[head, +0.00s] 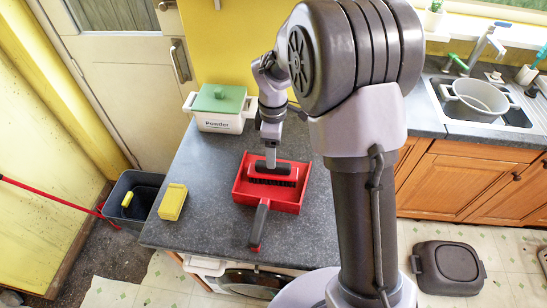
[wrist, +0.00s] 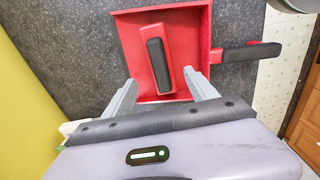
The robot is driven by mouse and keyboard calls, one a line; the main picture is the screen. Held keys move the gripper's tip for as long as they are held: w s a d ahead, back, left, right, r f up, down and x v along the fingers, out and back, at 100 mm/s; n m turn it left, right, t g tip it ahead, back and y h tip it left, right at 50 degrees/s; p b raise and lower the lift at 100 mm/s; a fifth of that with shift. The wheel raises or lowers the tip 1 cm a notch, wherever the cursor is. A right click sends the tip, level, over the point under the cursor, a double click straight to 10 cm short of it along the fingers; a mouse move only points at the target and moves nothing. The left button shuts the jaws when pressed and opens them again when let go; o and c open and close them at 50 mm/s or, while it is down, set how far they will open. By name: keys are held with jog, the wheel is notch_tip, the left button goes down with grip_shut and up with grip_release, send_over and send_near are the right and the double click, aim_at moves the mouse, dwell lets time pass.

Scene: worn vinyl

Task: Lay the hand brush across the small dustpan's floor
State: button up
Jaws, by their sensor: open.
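The small red dustpan (head: 239,188) lies on the grey worktop with its black-gripped handle toward the front edge. It also shows in the wrist view (wrist: 191,42). The hand brush (head: 272,170), red with a black grip and dark bristles, lies inside the pan, across its floor, touching no worktop that I can see. In the wrist view the brush (wrist: 157,62) sits slightly slanted within the pan walls. My gripper (wrist: 163,88) is open, its fingers apart on either side of the brush's near end, and holds nothing. In the head view my gripper (head: 271,160) is just above the brush.
A yellow sponge-like block (head: 172,202) lies left of the pan. A white powder box with green lid (head: 219,108) stands behind. A dark bin (head: 132,197) is on the floor left. The sink (head: 485,103) is at right. Worktop in front is clear.

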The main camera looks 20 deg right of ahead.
jog(key=s+a+r+m+t, duration=0.1)
jog(key=s+r+m, duration=0.2)
jog(key=r, duration=0.3)
jog(key=s+r+m+t, duration=0.1)
jog(key=s+r+m, duration=0.25)
jog(key=r, duration=0.25)
jog(key=s+a+r+m+t+y, duration=0.1)
jog(key=s+r+m+t, duration=0.1)
jog(key=s+m, duration=0.3)
jog(key=s+a+r+m+t+y, duration=0.1)
jog(key=s+r+m, duration=0.3)
jog(key=s, duration=0.9)
jog(key=shift+a+r+m+t, duration=0.15)
jog(key=shift+a+m+t, duration=0.3)
jog(key=shift+m, duration=0.7)
jog(key=shift+w, duration=0.1)
notch_tip(320, 180, down, 11)
jog(key=b, duration=1.1)
